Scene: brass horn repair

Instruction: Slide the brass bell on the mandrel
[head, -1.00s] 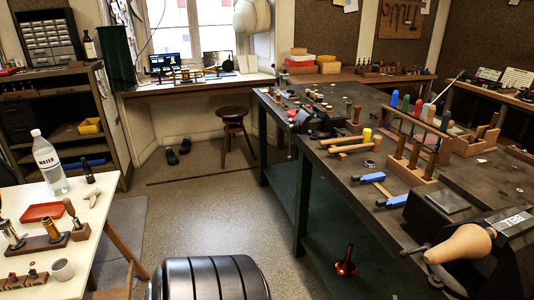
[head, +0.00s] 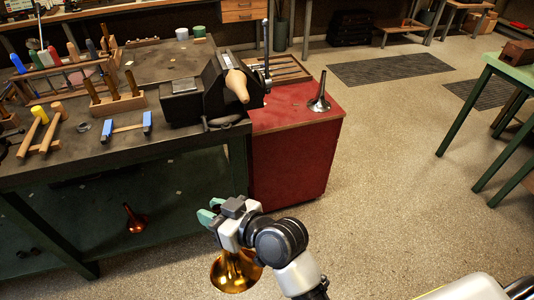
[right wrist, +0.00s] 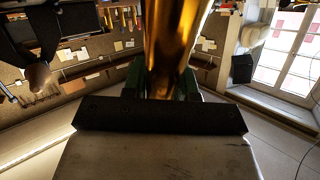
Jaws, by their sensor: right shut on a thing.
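The brass bell (head: 236,271) hangs from my right gripper (head: 211,210), flare down, in front of the workbench and below its top. The green fingers are shut on its narrow part; in the right wrist view the shiny brass (right wrist: 176,45) stands between the fingers. The mandrel (head: 237,86) is a pale wooden cone held in the dark vise (head: 195,98) at the bench's right end. It is bare, and it points toward the front. The bell is apart from it, lower and nearer to me. My left gripper is out of view.
A red cabinet (head: 290,165) stands beside the bench, with a silver bell (head: 319,98) on top. A copper-coloured bell (head: 134,220) stands on the lower shelf. Mallets (head: 41,125) and blue-ended tools lie on the bench. The floor (head: 380,150) to the right is open.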

